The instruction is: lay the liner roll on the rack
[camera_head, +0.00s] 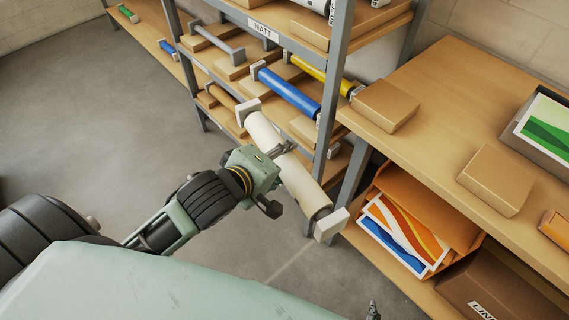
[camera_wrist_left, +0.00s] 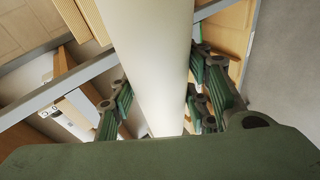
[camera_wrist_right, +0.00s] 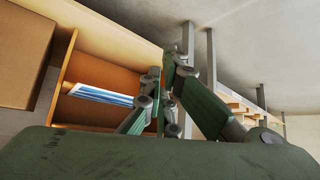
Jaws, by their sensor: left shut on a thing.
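A cream liner roll (camera_head: 300,178) with pale square end blocks is held in front of the rack (camera_head: 337,75). It runs slantwise, from upper left to lower right in the head view. My left gripper (camera_head: 276,168) is shut around the roll's middle. In the left wrist view the roll (camera_wrist_left: 160,60) passes between the two fingers (camera_wrist_left: 163,108). The rack has grey posts and wooden shelves; a blue roll (camera_head: 287,91) and a yellow roll (camera_head: 322,74) lie on it. My right gripper (camera_wrist_right: 161,75) is empty, its fingertips close together; only a tip shows at the head view's bottom edge.
A wooden table (camera_head: 440,95) at the right holds cardboard boxes (camera_head: 495,180) and a tray of prints (camera_head: 545,125). An open orange box of prints (camera_head: 405,230) sits on the shelf below. The grey floor (camera_head: 90,110) at the left is clear.

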